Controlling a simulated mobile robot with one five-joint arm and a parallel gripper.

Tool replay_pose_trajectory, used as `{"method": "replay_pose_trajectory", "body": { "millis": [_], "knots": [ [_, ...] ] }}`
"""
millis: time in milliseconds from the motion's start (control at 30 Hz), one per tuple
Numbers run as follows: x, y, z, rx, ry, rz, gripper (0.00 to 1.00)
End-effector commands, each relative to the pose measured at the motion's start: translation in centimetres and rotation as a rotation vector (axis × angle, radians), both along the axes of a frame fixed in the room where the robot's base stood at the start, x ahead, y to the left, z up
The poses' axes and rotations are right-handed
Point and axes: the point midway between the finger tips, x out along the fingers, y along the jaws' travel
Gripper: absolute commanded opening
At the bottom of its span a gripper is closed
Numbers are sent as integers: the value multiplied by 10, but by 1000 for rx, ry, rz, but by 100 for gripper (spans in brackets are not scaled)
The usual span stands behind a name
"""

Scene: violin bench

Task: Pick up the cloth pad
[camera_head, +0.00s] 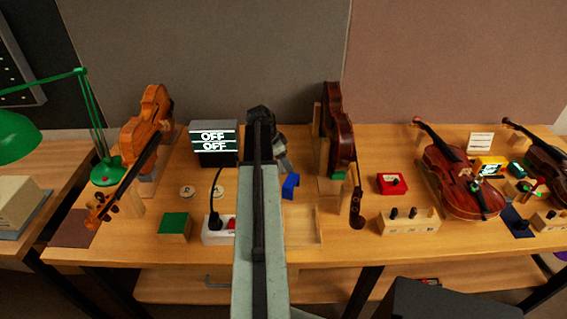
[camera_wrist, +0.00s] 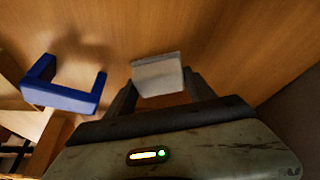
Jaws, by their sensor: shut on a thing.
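The cloth pad (camera_wrist: 157,76) is a pale grey-white piece between the two dark fingers of my gripper (camera_wrist: 160,86) in the wrist view. The fingers are shut on it, one at each side. It appears close above the wooden bench top, but I cannot tell whether it touches the wood. In the head view my arm covers most of the gripper, and the pad cannot be made out clearly there.
A blue U-shaped bracket (camera_wrist: 62,97) lies left of the pad in the wrist view; it also shows in the head view (camera_head: 290,186). An OFF display box (camera_head: 214,158) stands left of my arm. A violin (camera_head: 338,125) stands upright to the right. A power strip (camera_head: 216,236) lies in front.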

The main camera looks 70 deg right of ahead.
Motion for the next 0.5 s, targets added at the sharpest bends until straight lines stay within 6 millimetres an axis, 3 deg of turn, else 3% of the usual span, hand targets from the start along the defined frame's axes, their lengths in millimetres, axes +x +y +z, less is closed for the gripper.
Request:
{"method": "replay_pose_trajectory", "body": {
  "millis": [333,500],
  "knots": [
    [1,0,73,0,0,1,17],
    [1,0,96,0,0,1,17]
  ]
}}
